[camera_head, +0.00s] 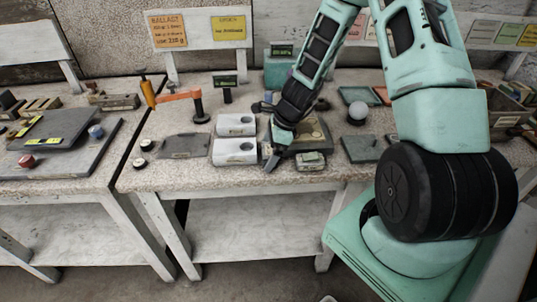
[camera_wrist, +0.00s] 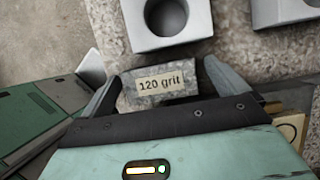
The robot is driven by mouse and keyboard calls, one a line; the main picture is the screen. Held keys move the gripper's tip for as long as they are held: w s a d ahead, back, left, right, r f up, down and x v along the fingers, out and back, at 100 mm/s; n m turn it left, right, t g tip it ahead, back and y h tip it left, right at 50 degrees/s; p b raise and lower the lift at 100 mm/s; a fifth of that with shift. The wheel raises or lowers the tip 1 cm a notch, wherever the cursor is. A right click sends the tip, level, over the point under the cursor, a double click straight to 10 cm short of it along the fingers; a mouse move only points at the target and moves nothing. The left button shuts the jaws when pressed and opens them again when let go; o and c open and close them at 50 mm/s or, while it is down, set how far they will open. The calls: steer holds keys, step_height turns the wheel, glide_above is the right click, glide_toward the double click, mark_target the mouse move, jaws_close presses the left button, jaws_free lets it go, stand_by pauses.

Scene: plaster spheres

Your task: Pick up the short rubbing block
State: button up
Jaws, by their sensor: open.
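A small grey block with a cream "120 grit" label (camera_wrist: 160,83), which looks like the short rubbing block, sits between the two fingers of my gripper (camera_wrist: 164,72) in the wrist view. My gripper is open, with one finger on each side of the block; I cannot tell whether either touches it. In the head view my gripper (camera_head: 270,157) points down at the bench, just right of the white blocks. The rubbing block cannot be made out there, hidden by or blending with the fingers.
Two white blocks with round hollows (camera_head: 236,125) stand close beside my gripper; one shows at the top of the wrist view (camera_wrist: 166,20). A flat grey plate (camera_head: 185,146) lies left. The bench's front edge is near.

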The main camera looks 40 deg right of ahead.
mark_target(268, 150)
steer(key=shift+f, duration=0.1)
steer(key=c, duration=1.2)
steer(key=shift+c, duration=0.2)
step_height(268, 150, up, 10)
steer(key=shift+r+p, duration=0.1)
steer(key=shift+p, duration=0.5)
steer(key=o, duration=0.6)
steer(key=shift+c, duration=0.2)
steer(key=c, duration=0.4)
